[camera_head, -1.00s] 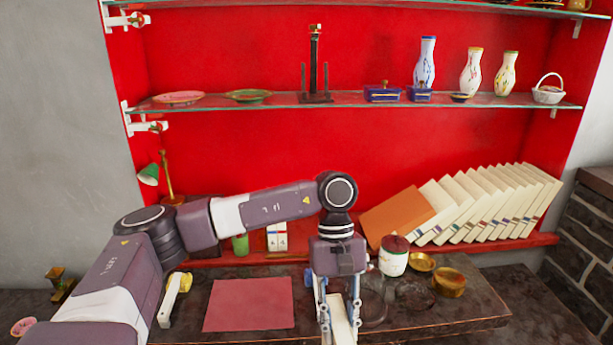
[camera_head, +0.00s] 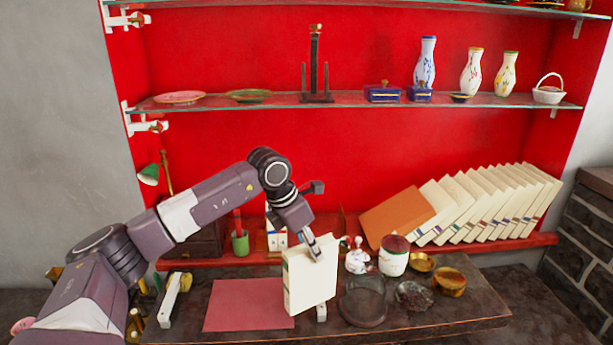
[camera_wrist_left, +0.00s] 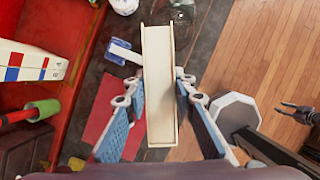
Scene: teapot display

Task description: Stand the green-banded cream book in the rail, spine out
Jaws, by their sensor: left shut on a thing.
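My left gripper (camera_head: 316,247) is shut on the cream book (camera_head: 311,280) and holds it upright by its upper part. In the head view the book's narrow left face shows a green band (camera_head: 287,275). In the left wrist view the book (camera_wrist_left: 159,85) lies between the blue-padded fingers of the gripper (camera_wrist_left: 159,105). Cream spines with red and blue bands (camera_head: 277,237) stand behind the book at the back; they also show in the left wrist view (camera_wrist_left: 28,66). The rail itself is not clearly visible around them.
A green cup (camera_head: 240,242) stands left of the banded spines. A red mat (camera_head: 249,305) lies left of the held book. A lidded pot (camera_head: 357,260), a jar (camera_head: 393,258) and a glass dome (camera_head: 363,303) crowd its right. Cream books (camera_head: 480,205) lean at the right.

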